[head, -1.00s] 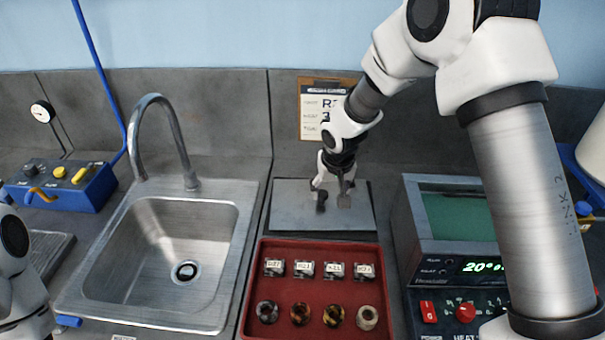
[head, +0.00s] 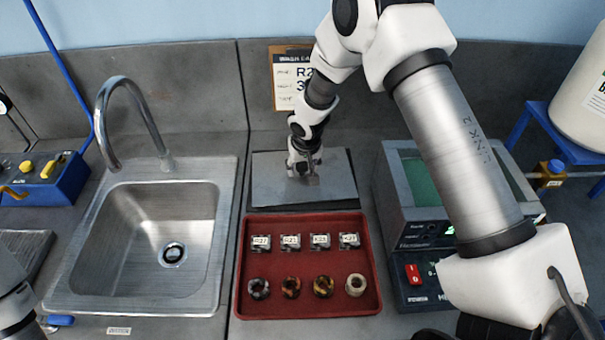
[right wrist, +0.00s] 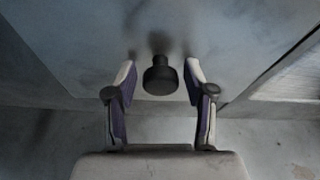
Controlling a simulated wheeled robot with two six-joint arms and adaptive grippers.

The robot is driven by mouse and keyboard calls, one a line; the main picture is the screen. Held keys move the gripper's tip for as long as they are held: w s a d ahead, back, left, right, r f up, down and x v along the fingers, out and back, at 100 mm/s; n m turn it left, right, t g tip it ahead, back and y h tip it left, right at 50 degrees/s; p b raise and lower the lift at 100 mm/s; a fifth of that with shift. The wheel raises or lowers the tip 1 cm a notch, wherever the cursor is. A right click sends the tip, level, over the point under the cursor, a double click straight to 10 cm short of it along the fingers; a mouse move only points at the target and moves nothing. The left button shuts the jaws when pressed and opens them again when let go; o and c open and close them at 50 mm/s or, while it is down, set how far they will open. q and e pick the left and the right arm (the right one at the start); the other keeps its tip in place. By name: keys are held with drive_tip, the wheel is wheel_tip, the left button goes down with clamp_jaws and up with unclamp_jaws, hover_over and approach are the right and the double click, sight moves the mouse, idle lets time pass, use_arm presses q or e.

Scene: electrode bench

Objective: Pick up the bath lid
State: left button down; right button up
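The bath lid (head: 265,178) is a flat grey plate lying level behind the red tray. It also fills much of the right wrist view (right wrist: 75,55), where its black knob (right wrist: 160,76) stands up from it. My right gripper (head: 303,177) is over the middle of the lid. In the right wrist view my right gripper (right wrist: 161,82) is open, with one finger on each side of the knob and a gap on both sides. In the head view the gripper hides the knob. My left arm shows only at the lower left edge; its gripper is out of view.
A red tray (head: 308,267) with several labelled blocks and rings stands in front of the lid. A steel sink (head: 215,270) is to the left. A clipboard (head: 287,85) leans behind.

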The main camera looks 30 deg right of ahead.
sight(301, 164)
clamp_jaws()
drive_tip(key=shift+r, duration=0.1)
drive_tip(key=shift+w+r+b, duration=0.3)
drive_tip(key=shift+w+r, duration=0.05)
drive_tip(key=shift+r, duration=0.15)
drive_tip(key=shift+b+v, duration=0.65)
drive_tip(key=shift+v, duration=0.4)
drive_tip(key=s+a+b, duration=0.1)
drive_tip(key=s, duration=0.1)
drive_tip(key=s+b, duration=0.1)
drive_tip(key=s, duration=0.2)
drive_tip(key=s+a+b, duration=0.1)
drive_tip(key=s+b, duration=0.1)
drive_tip(key=s, duration=0.1)
drive_tip(key=shift+a+r, duration=0.25)
drive_tip(key=shift+a, duration=0.1)
drive_tip(key=s, duration=0.2)
drive_tip(key=s+a+r, duration=0.1)
drive_tip(key=s, duration=0.1)
drive_tip(key=s+a+p, duration=0.1)
drive_tip(key=s, duration=0.1)
drive_tip(key=shift+s+a+r, duration=0.1)
drive_tip(key=shift+s+r, duration=0.1)
drive_tip(key=shift+r, duration=0.05)
drive_tip(key=shift+s+a+r+p, duration=0.1)
drive_tip(key=shift+s+r+p, duration=0.1)
drive_tip(key=shift+s+p, duration=0.1)
drive_tip(key=shift+r+p, duration=1.4)
